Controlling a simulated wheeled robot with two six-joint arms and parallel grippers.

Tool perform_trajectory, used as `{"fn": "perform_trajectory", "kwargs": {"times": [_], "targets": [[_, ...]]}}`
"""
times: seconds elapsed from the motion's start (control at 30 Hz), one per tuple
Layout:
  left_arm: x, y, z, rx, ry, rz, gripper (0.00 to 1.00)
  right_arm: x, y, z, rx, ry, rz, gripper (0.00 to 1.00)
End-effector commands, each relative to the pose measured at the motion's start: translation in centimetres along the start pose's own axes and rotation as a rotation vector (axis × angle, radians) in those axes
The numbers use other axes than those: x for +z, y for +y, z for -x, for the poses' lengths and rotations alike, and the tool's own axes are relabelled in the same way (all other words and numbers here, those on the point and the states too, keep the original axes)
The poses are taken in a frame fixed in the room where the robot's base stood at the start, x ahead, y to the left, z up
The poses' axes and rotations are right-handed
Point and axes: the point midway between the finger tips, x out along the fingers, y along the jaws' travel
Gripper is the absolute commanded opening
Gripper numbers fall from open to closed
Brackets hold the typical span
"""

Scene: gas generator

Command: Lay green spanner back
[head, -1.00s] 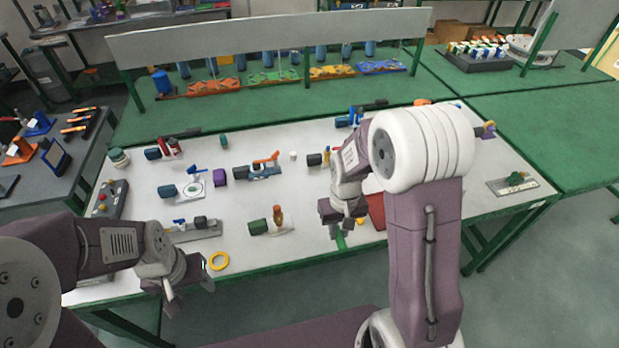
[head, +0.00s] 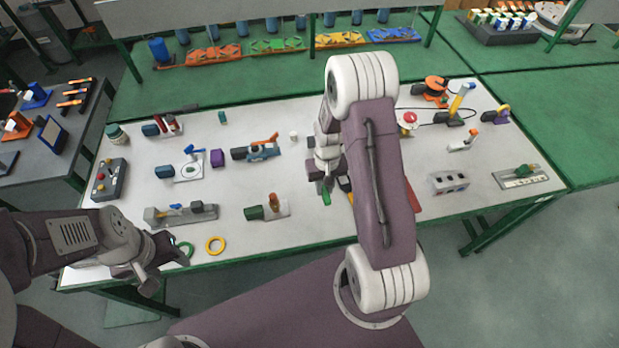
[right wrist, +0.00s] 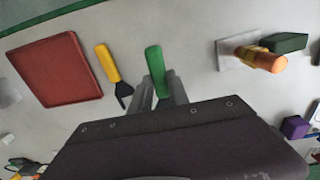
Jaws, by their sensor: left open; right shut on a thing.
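The green spanner (right wrist: 155,62) shows in the right wrist view with its green handle sticking out past my right gripper's fingers. In the head view it is a small green piece (head: 326,197) just below the right gripper (head: 322,178). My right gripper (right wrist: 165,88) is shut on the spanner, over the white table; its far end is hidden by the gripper. I cannot tell its height over the table. A yellow-handled tool (right wrist: 107,64) with a dark head lies beside it. My left gripper (head: 160,268) is open and empty near the table's front left edge.
A red flat square (right wrist: 58,70) lies beyond the yellow tool. A green cylinder part with an orange upright piece (head: 274,204) stands left of my right gripper. A yellow ring (head: 215,246) and green ring (head: 187,249) lie near my left gripper. White table (head: 325,225) is bare below the spanner.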

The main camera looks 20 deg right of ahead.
Motion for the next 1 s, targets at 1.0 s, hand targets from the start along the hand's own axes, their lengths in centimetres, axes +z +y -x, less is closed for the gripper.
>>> {"fn": "perform_trajectory", "kwargs": {"times": [1.0], "targets": [[0.5,-0.1,-4.0,0.000,-0.001,0.000,0.51,0.3,0.6,-6.2,0.000,0.002,-0.019,0.00]]}}
